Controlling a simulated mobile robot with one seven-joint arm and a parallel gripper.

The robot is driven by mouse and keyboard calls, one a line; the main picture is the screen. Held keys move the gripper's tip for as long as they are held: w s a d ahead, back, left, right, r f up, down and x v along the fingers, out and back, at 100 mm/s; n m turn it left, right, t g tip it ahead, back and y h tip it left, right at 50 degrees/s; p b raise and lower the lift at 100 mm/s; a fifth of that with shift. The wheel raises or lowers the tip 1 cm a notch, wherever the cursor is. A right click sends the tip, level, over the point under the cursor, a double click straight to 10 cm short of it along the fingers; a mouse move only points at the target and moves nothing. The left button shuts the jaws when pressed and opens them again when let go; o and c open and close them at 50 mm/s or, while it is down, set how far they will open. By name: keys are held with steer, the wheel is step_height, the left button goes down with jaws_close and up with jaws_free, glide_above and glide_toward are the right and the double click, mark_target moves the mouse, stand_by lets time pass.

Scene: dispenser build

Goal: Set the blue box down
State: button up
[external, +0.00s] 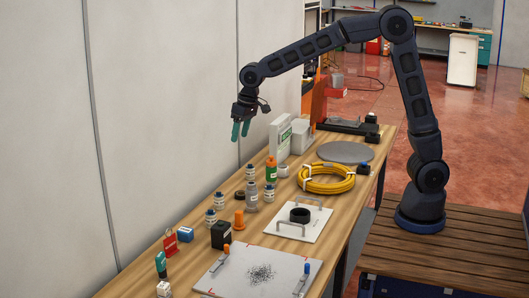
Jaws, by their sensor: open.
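My gripper (240,131) has teal fingers pointing down. It is open and empty, high above the table, up and to the right of the blue box and well apart from it.
A white board with dark specks (262,271) lies in front. A handled white plate (292,222) and a yellow coil (326,178) lie farther back. A wall borders the left.

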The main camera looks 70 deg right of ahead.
steer(key=s+d+r+t, duration=0.1)
steer(key=s+d+r, duration=0.4)
steer(key=s, duration=0.5)
steer(key=s+d+r, duration=0.4)
steer(key=s+d, duration=0.4)
steer(key=s, duration=0.1)
steer(key=s+d+f, duration=0.1)
steer(key=s+d, duration=0.2)
steer(key=s, duration=0.8)
steer(key=s+d+f+t+h, duration=0.1)
steer(key=s+d+f, duration=0.1)
steer(key=s, duration=0.9)
steer(key=shift+d+f, duration=0.3)
steer(key=shift+d, duration=0.45)
